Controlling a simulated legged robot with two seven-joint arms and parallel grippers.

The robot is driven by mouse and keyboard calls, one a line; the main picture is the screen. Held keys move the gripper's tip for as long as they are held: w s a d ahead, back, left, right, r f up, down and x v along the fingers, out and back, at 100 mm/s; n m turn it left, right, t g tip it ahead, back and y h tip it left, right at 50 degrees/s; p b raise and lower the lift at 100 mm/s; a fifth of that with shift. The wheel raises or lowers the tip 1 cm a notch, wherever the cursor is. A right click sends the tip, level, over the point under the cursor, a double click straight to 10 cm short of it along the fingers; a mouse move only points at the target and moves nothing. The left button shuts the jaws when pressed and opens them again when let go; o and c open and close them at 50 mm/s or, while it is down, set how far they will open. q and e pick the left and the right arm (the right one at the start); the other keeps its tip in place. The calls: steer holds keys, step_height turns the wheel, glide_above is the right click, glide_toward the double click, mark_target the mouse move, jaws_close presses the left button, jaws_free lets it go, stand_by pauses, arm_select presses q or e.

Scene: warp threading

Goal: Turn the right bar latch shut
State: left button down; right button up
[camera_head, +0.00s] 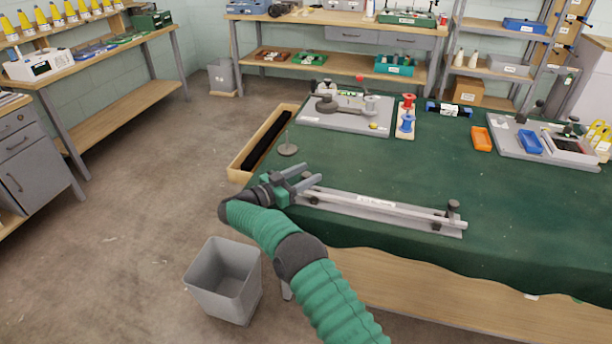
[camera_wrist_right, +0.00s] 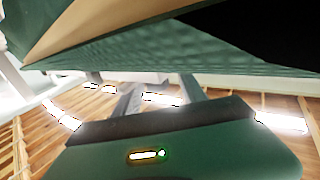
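A pale bar (camera_head: 375,207) lies along a grey base plate (camera_head: 350,212) at the near edge of the green table. The right bar latch (camera_head: 453,209), with a dark knob, stands at the bar's right end; I cannot tell its exact turn. Another dark latch (camera_head: 313,197) is at the left end, partly behind my gripper. My right gripper (camera_head: 313,174) is at the bar's left end, far from the right latch. Its two fingers are apart, and they also show apart in the right wrist view (camera_wrist_right: 158,92), with nothing seen between them. My left gripper is out of view.
Red and blue spools (camera_head: 406,122), an orange tray (camera_head: 481,139) and a grey board (camera_head: 515,145) stand farther back. The cloth between the bar and these is clear. A grey bin (camera_head: 225,280) stands on the floor.

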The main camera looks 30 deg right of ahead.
steer(key=s+a, duration=0.1)
steer(key=a, duration=1.6)
steer(key=shift+s+p, duration=0.35)
steer(key=shift+p, duration=0.05)
steer(key=shift+d, duration=0.1)
